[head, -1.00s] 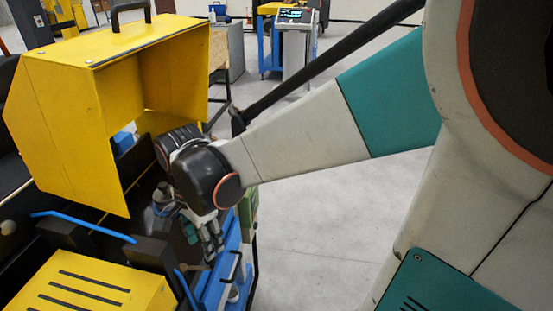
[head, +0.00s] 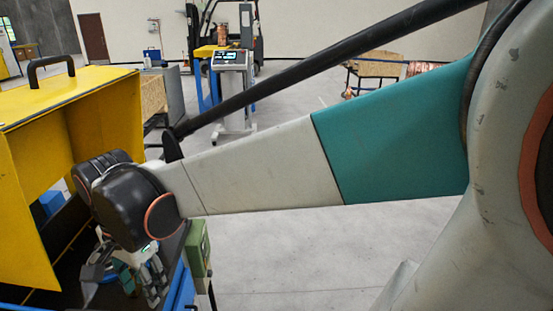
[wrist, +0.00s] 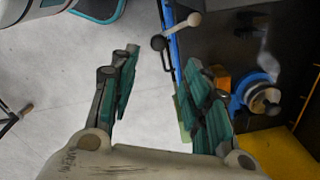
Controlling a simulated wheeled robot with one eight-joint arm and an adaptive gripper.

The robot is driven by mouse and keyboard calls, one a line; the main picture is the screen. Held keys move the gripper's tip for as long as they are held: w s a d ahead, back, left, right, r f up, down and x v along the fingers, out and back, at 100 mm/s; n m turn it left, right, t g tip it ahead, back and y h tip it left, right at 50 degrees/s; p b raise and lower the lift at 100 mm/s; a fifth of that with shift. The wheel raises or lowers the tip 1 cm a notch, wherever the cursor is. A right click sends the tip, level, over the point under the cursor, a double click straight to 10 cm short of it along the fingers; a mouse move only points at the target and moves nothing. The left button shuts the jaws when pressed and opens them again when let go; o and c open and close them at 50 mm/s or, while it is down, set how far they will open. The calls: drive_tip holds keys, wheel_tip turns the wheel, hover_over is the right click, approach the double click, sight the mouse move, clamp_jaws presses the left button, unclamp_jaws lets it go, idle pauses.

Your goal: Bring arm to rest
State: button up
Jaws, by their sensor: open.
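My gripper (head: 138,280) hangs at the end of my arm at the lower left of the head view, beside the yellow-hooded machine (head: 30,190). In the wrist view my gripper (wrist: 155,95) is open, with its two green-padded fingers spread apart and nothing between them but floor. The left finger is over the grey floor; the right finger is over the edge of the blue machine frame. My arm stretches across the head view from the right.
A green box (head: 198,248) is on the machine's side. A console (head: 232,62) and a copper coil (head: 424,68) stand farther back. The floor between is clear.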

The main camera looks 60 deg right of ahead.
drive_tip(key=s+n+t, duration=0.1)
drive_tip(key=n+t, duration=0.1)
drive_tip(key=n, duration=0.3)
drive_tip(key=s+r+n+t, duration=0.1)
drive_tip(key=s+n+t, duration=0.1)
drive_tip(key=n, duration=0.3)
drive_tip(key=s+r+n+t, duration=0.1)
drive_tip(key=s+n+t, duration=0.1)
drive_tip(key=n, duration=0.3)
drive_tip(key=shift+s+d+n+t, duration=0.2)
drive_tip(key=shift+d+n+t, duration=0.05)
drive_tip(key=shift+n+t, duration=0.15)
